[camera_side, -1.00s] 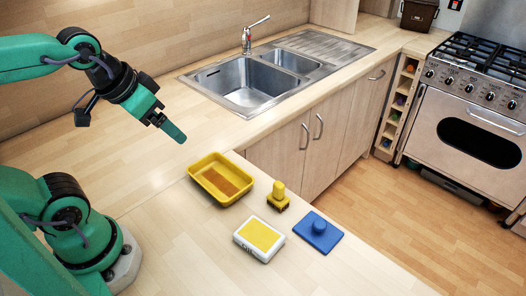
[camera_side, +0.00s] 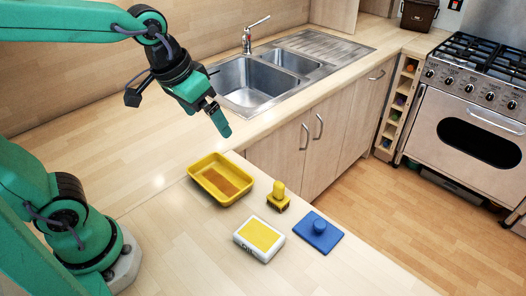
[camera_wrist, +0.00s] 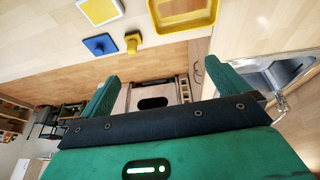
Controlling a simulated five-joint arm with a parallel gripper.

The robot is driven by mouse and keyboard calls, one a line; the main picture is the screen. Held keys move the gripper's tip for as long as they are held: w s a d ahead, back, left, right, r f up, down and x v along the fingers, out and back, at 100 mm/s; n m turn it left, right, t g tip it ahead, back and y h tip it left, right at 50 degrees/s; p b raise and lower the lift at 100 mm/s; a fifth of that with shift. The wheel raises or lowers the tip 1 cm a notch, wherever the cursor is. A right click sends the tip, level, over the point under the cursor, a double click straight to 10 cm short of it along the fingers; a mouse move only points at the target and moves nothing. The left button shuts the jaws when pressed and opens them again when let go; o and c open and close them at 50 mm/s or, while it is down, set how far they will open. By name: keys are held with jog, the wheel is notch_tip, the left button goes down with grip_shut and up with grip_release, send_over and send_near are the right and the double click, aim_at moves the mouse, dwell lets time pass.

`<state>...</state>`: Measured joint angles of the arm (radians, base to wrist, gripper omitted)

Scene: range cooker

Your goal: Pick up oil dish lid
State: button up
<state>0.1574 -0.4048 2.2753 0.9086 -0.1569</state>
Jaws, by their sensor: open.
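A flat blue square lid with a round knob (camera_side: 318,231) lies on the counter, right of a white and yellow block. It also shows in the wrist view (camera_wrist: 100,46), toward the upper left. A yellow rectangular dish (camera_side: 202,190) with a brown inside bottom sits uncovered on the counter, up and left of the lid. My gripper (camera_side: 218,120) is in the air above and behind the dish, well away from the lid. In the wrist view its two green fingers (camera_wrist: 163,92) are wide apart with nothing between them.
A yellow brush (camera_side: 278,197) stands between the dish and the lid. The white and yellow block (camera_side: 259,238) lies close to the lid's left. The counter edge runs just beyond the lid. The sink (camera_side: 250,85) and stove (camera_side: 470,115) are farther off.

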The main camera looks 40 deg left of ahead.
jog(key=w+d+f+g, duration=0.1)
jog(key=w+d+f, duration=0.1)
jog(key=w+d, duration=0.3)
jog(key=g, duration=0.3)
send_over(320, 223)
jog(key=shift+y, duration=0.3)
jog(key=f, duration=1.4)
jog(key=shift+a+f, duration=0.2)
jog(key=shift+a, duration=0.05)
jog(key=shift+d+f, duration=0.35)
jog(key=shift+f, duration=1.3)
jog(key=shift+f, duration=0.1)
jog(key=shift+f, duration=2.55)
